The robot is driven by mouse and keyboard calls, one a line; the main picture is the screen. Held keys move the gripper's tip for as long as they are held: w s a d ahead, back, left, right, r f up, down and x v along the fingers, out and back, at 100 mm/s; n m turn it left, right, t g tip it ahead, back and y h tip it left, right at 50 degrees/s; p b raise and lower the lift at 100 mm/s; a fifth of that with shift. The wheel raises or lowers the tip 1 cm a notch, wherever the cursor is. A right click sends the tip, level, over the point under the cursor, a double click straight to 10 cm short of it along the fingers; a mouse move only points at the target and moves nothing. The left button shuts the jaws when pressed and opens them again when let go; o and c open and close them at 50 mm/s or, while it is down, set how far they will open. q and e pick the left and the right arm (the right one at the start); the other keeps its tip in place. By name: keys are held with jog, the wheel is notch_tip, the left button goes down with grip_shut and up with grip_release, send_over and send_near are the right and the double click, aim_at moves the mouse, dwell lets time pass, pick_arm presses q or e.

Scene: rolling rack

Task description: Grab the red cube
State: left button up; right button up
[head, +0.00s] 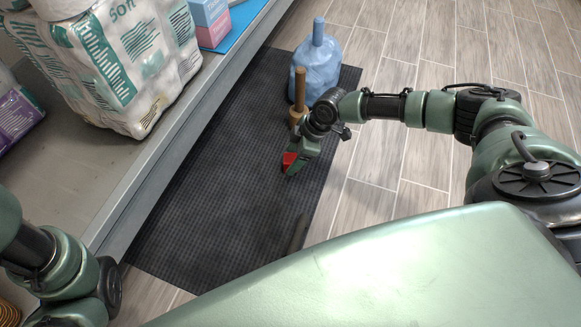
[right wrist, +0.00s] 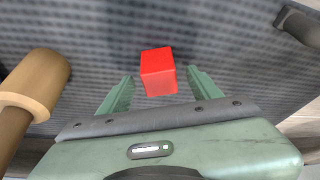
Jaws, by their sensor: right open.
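The red cube (right wrist: 158,72) lies on the dark ribbed mat (head: 210,180). In the right wrist view it sits just ahead of and between the two green fingers of my right gripper (right wrist: 160,92), which is open and empty. In the head view the cube (head: 289,160) is partly hidden behind my right gripper (head: 291,168), which reaches down over the mat. My left arm comes in at the lower left of the head view, and its gripper is out of sight.
A wooden-handled tool (head: 299,95) stands close beside my right gripper, and its wooden part (right wrist: 38,80) shows at left in the wrist view. A shelf with paper packs (head: 130,60) runs along the left. Tile floor (head: 375,165) is clear at right.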

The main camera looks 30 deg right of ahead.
jog(key=shift+x, duration=0.9)
jog(key=shift+r, duration=0.15)
grip_shut()
